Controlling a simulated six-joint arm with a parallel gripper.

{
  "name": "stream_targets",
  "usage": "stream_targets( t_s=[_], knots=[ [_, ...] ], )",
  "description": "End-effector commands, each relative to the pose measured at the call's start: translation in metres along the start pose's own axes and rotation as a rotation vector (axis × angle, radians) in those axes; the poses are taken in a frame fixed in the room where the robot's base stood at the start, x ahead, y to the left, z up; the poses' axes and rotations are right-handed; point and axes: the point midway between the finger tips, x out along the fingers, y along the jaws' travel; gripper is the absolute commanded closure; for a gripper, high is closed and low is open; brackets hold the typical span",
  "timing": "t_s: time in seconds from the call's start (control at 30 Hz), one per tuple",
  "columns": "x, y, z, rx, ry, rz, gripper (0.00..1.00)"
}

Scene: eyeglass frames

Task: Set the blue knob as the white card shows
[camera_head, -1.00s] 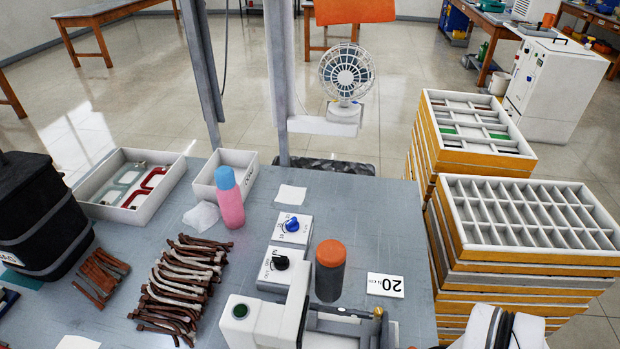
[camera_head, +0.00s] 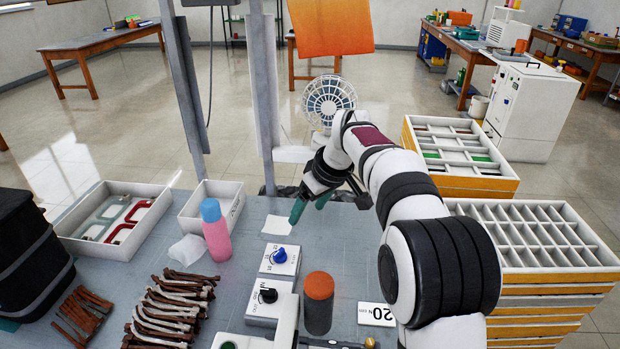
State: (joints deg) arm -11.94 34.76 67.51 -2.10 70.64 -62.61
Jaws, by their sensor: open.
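The blue knob (camera_head: 280,255) sits on top of a small white box at the middle of the table, with a scale printed around it that is too small to read. The white card (camera_head: 377,314) lies on the table to the right of the orange-topped cylinder; it reads "20" with small lettering after it, upside down in this view. My gripper (camera_head: 310,206) is open and empty, with green fingertips, above the table and beyond the blue knob, a little to its right.
A black knob (camera_head: 268,295) on a second white box stands just nearer than the blue one. A dark cylinder with an orange top (camera_head: 318,303) stands to the right. A pink bottle (camera_head: 216,230) with a blue cap stands to the left, near dark frame pieces (camera_head: 170,312). A blank paper (camera_head: 277,226) lies behind.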

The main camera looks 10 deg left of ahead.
Motion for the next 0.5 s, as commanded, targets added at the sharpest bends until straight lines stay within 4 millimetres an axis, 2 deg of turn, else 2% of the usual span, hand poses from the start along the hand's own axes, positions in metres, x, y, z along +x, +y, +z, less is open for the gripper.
stream_targets(
  t_s=[0.03, 0.1, 0.33, 0.5],
  knots=[
    [0.027, 0.002, -0.007, -0.064, -0.014, -0.023, 0.22],
    [0.050, 0.002, -0.013, -0.137, -0.023, -0.045, 0.22],
    [0.090, 0.001, -0.014, -0.191, -0.029, -0.060, 0.22],
    [0.142, -0.002, -0.012, -0.189, -0.029, -0.060, 0.22]
  ],
)
